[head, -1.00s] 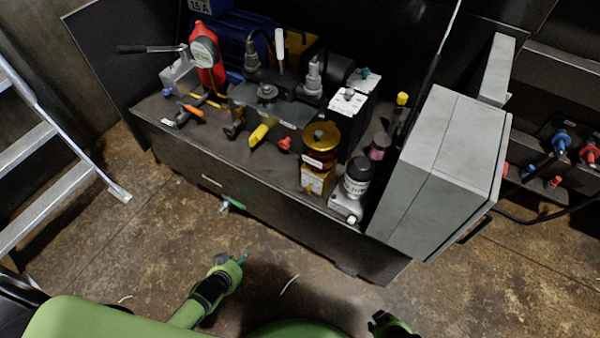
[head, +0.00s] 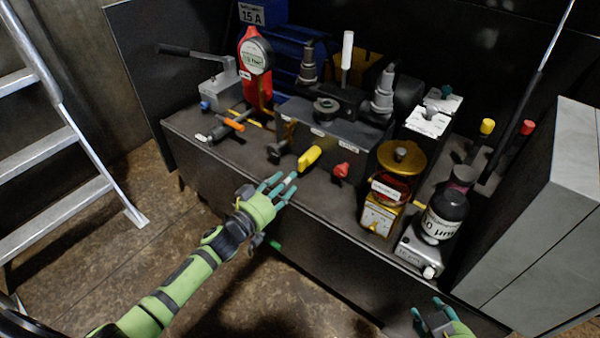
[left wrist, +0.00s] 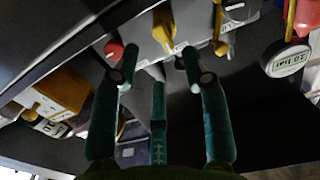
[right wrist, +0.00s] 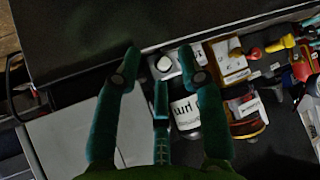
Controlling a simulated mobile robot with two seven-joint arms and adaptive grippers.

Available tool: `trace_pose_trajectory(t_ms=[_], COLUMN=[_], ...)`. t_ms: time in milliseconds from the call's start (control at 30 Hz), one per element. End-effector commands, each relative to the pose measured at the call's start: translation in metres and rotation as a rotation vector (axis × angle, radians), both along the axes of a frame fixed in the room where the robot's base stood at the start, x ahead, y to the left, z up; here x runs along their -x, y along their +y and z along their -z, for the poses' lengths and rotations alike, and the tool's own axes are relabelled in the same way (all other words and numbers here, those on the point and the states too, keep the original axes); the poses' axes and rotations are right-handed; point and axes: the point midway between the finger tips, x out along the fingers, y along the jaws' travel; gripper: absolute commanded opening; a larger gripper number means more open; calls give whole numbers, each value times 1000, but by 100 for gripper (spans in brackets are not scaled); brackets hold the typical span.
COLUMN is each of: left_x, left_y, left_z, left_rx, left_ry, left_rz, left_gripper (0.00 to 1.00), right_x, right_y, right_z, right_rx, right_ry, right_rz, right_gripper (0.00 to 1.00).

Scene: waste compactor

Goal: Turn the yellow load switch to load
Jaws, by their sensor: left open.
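The yellow load switch (head: 309,158) is a lever handle on the front of the dark valve block (head: 330,135), tilted up to the right. In the left wrist view the yellow switch (left wrist: 163,28) shows ahead, beyond the fingers. My left gripper (head: 281,187) is open and empty, just in front and to the lower left of the switch, apart from it. It also shows in the left wrist view (left wrist: 158,75). My right gripper (head: 432,315) is low at the bottom right; its fingers are spread and empty in the right wrist view (right wrist: 160,75).
A red knob (head: 341,170) sits right of the switch, and a black lever (head: 277,150) to its left. An orange-handled valve (head: 233,124) is further left. A gold filter unit (head: 400,165), a dark canister (head: 445,213) and a grey cabinet (head: 550,220) stand right.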

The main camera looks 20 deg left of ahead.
Motion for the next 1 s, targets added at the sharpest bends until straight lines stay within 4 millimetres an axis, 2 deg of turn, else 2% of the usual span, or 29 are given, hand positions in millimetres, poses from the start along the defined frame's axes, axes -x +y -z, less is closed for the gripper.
trace_pose_trajectory(t_ms=[300, 533, 700, 1000], left_x=[-35, -51, -56, -57], left_y=[-12, -18, -21, -21], left_z=[1, 1, 1, 1], left_rx=[0, 0, 0, -1], left_ry=[-1, 1, 1, 2], left_rz=[-2, -2, -2, -2], left_gripper=[45, 45, 45, 45], right_x=[-37, -48, -50, -51], right_y=[23, 36, 39, 40], right_z=[-48, -82, -93, -96], right_rx=[-64, -106, -120, -122], right_ry=[-318, -493, -551, -561], right_rz=[-45, -71, -80, -80], right_gripper=[40, 40, 40, 40])
